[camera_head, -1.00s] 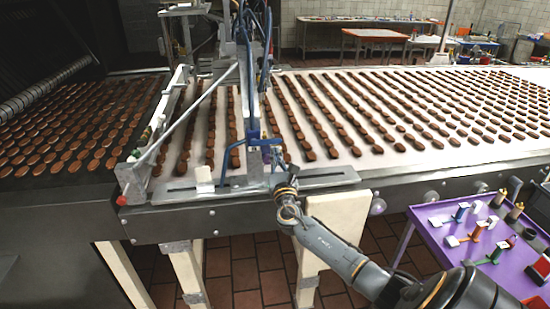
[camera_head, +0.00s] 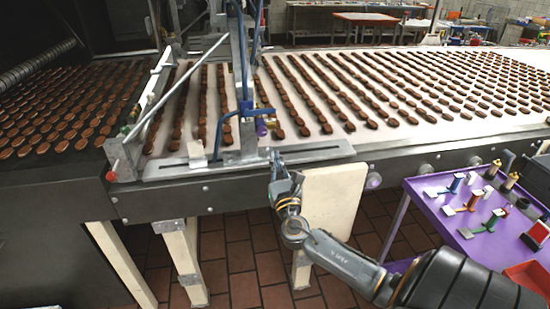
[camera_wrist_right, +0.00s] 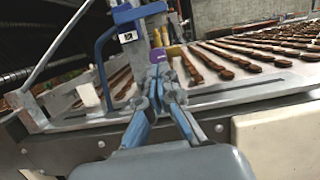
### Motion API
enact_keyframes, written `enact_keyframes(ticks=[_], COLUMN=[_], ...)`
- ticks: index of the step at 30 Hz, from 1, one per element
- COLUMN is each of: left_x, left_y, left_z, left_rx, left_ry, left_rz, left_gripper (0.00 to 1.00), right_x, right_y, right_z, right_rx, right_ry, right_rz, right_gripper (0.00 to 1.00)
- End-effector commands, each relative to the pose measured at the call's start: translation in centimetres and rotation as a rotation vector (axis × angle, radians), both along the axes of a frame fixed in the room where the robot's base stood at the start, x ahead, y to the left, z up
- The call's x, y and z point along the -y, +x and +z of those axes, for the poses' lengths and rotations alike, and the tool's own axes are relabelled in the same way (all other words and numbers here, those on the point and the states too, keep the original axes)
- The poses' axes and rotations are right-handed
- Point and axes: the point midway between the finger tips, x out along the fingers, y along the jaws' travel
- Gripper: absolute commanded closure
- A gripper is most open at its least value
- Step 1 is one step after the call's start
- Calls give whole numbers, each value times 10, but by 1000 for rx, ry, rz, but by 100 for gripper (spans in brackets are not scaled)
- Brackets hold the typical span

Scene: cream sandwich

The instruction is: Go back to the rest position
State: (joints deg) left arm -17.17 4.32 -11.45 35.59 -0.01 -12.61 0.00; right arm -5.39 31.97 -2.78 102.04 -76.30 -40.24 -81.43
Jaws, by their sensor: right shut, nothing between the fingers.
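My right gripper (camera_head: 275,158) is in front of the conveyor's near edge, its fingers pointing up toward the metal plate. It is shut and empty. In the right wrist view its two fingers (camera_wrist_right: 158,75) come together in front of the machine, with a small purple knob (camera_wrist_right: 158,55) just beyond their tips. From this view I cannot tell whether the fingertips touch anything. In the head view the purple knob (camera_head: 261,130) sits on the plate at the blue bracket, apart from the gripper. My left gripper is not in view.
The conveyor (camera_head: 420,143) carries rows of brown cookies. A blue bracket (camera_head: 245,108) and a white block (camera_head: 197,155) stand on the metal plate (camera_head: 310,153). A purple cart (camera_head: 465,225) with coloured tools is at right. A cream leg panel (camera_head: 335,200) stands below the conveyor.

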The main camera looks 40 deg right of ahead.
Motion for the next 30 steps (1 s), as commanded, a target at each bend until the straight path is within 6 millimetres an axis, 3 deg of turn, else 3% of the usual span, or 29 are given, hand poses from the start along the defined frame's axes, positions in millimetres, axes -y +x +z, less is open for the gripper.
enact_keyframes(ticks=[12, 16, 20, 23, 26, 30], left_x=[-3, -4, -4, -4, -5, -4], left_y=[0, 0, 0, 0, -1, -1], left_z=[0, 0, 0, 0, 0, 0], left_rx=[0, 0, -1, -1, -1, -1], left_ry=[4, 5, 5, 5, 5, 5], left_rz=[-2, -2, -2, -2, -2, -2], left_gripper=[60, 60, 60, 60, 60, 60], right_x=[0, 2, 6, 5, -2, -22], right_y=[0, 1, -3, -16, -38, -84], right_z=[-1, -22, -89, -164, -238, -335], right_rx=[0, -23, -84, -137, -177, -206], right_ry=[1, 60, 260, 494, 740, 1079], right_rz=[0, 5, 13, -2, -41, -145], right_gripper=[100, 100, 100, 100, 100, 100])
